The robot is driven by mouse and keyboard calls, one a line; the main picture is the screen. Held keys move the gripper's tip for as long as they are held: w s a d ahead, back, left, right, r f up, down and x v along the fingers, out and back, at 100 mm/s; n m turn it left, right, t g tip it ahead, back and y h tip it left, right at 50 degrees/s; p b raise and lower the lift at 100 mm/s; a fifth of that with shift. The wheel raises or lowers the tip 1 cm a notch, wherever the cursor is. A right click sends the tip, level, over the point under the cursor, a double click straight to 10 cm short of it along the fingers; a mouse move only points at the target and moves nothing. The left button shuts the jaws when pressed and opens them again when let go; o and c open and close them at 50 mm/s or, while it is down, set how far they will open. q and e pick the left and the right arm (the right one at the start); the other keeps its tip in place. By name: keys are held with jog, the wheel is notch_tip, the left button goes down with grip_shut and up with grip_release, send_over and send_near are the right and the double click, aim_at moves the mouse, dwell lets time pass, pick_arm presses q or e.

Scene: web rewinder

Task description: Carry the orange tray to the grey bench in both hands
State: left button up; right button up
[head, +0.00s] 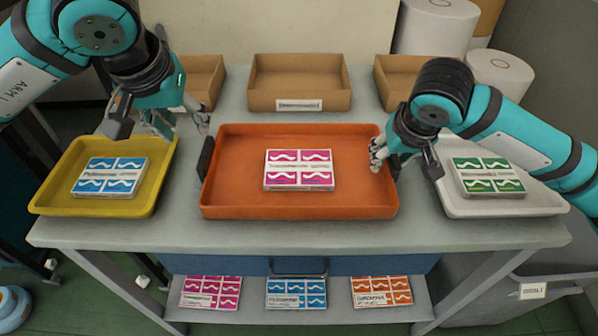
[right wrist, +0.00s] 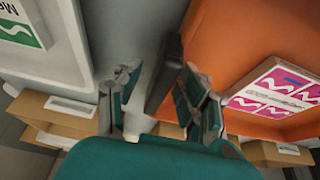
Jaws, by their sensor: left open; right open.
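The orange tray (head: 300,212) stands level on a grey-topped table (head: 300,235), with a pink-and-white box (head: 299,170) lying in it. Its left black handle (head: 206,158) shows in the head view. My left gripper (head: 160,122) is open, beyond and to the left of that handle, above the yellow tray's far edge. My right gripper (head: 405,158) is open at the tray's right end. In the right wrist view the right black handle (right wrist: 166,75) lies between its spread fingers, with no clear grip on it. I cannot tell whether this table is the grey bench.
A yellow tray (head: 53,192) with a blue box is at left, a white tray (head: 500,206) with a green box at right, both close to the orange tray. Cardboard trays (head: 300,84) line the back. White rolls (head: 435,28) stand behind. Boxes (head: 296,293) lie on the lower shelf.

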jog(key=shift+r, duration=0.1)
jog(key=shift+s+r, duration=0.15)
jog(key=shift+r, duration=0.15)
pick_arm(q)
jog(key=shift+s+r, duration=0.15)
jog(key=shift+r, duration=0.15)
pick_arm(e)
jog(key=v, duration=1.1)
jog(key=shift+s, duration=0.1)
